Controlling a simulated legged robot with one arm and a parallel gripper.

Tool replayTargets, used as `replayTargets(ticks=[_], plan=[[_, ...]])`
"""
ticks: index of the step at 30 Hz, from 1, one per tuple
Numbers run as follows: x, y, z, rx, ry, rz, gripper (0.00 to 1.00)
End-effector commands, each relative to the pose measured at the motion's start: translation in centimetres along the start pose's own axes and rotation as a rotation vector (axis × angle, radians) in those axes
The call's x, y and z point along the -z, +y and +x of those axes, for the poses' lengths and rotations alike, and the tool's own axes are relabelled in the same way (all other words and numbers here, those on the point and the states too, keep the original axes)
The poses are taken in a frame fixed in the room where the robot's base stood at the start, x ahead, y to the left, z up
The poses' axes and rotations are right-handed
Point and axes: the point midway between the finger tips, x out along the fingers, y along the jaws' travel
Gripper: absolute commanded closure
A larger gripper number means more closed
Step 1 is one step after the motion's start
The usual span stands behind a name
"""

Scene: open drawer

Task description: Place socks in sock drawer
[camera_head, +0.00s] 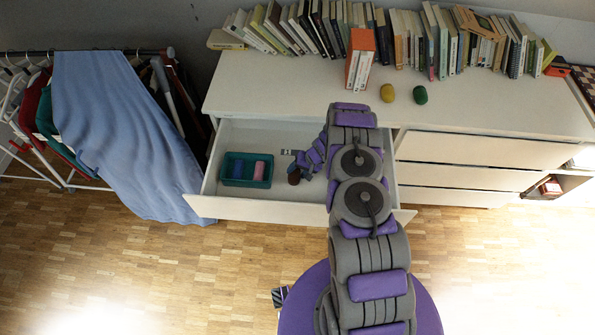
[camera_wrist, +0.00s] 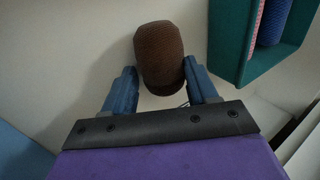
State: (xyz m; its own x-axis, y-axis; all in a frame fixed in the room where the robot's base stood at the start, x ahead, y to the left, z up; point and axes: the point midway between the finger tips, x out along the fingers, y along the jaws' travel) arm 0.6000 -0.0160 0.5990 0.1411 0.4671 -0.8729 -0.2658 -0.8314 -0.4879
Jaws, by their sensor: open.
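The open drawer (camera_head: 255,206) sticks out from the white dresser. A teal box (camera_head: 232,183) at its left holds a blue rolled sock (camera_head: 238,168) and a pink rolled sock (camera_head: 259,171). A brown rolled sock (camera_head: 294,177) is in the drawer right of the box, at my gripper (camera_head: 300,168). In the wrist view my gripper (camera_wrist: 160,68) is open, with the brown sock (camera_wrist: 160,55) between and just beyond its fingers. The teal box (camera_wrist: 222,50) is at the upper right there. A yellow rolled sock (camera_head: 387,93) and a green rolled sock (camera_head: 420,95) lie on the dresser top.
A row of books (camera_head: 300,25) lines the back of the dresser top (camera_head: 480,105), with an orange-spined upright stack (camera_head: 360,60) in front. Closed drawers (camera_head: 470,150) are at right. A clothes rack with blue cloth (camera_head: 120,120) stands left. A small dark-and-white item (camera_head: 287,152) lies in the drawer.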

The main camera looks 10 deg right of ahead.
Motion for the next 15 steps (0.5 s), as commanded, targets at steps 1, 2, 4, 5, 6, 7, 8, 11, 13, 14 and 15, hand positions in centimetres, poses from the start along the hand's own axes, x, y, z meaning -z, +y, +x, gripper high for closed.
replayTargets(ticks=[1,2,4,5,6,7,8,11,13,14,15], plan=[[0.0,-0.2,-0.2,0.0,0.001,-0.001,0.42],[0.0,-0.2,-0.4,0.0,0.001,0.0,0.42],[0.1,-0.3,-1.2,0.0,0.003,-0.001,0.42],[0.2,-0.3,-1.7,0.0,0.004,-0.001,0.42],[0.2,-0.4,-2.4,0.0,0.005,-0.001,0.42],[0.2,-0.4,-3.0,0.0,0.005,-0.001,0.42],[0.1,-0.4,-3.5,0.0,0.005,0.0,0.42],[0.0,-0.4,-5.6,0.001,0.001,0.001,0.42],[0.1,-0.4,-7.2,0.001,0.002,-0.001,0.42],[0.1,-0.4,-7.8,0.002,0.003,0.0,0.42],[0.1,-0.3,-8.5,0.002,0.003,0.0,0.42]])
